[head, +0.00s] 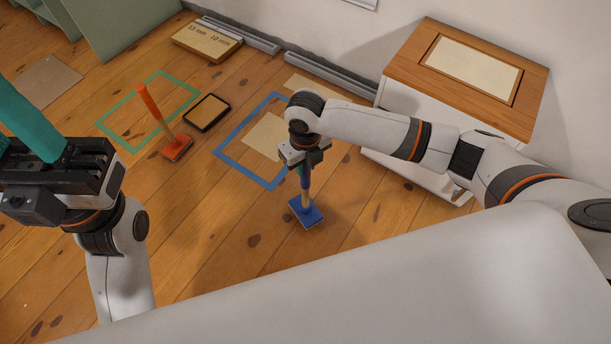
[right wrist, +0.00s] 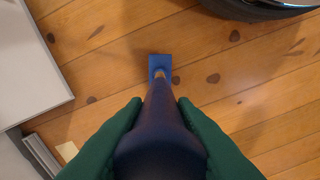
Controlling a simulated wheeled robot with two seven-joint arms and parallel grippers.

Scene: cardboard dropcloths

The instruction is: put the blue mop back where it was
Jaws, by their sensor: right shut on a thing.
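The blue mop has a flat blue head (head: 306,213) and an upright handle. My right gripper (head: 304,163) is shut on its handle from above. In the right wrist view the green fingers (right wrist: 158,125) flank the dark handle, with the blue head (right wrist: 159,66) beyond. The mop is just right of the blue floor outline (head: 243,171), outside it; whether its head touches the floor I cannot tell. The outline's right side is partly hidden by my right arm. My left gripper (head: 28,125) is at the left edge, its fingertips out of frame.
An orange mop (head: 155,112) stands at the lower right of a green outline (head: 112,108). A black-rimmed tray (head: 207,112) lies between the outlines. A wood-topped white cabinet (head: 400,62) stands at the right. A cardboard box (head: 205,40) is by the wall. Floor left of the mop is clear.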

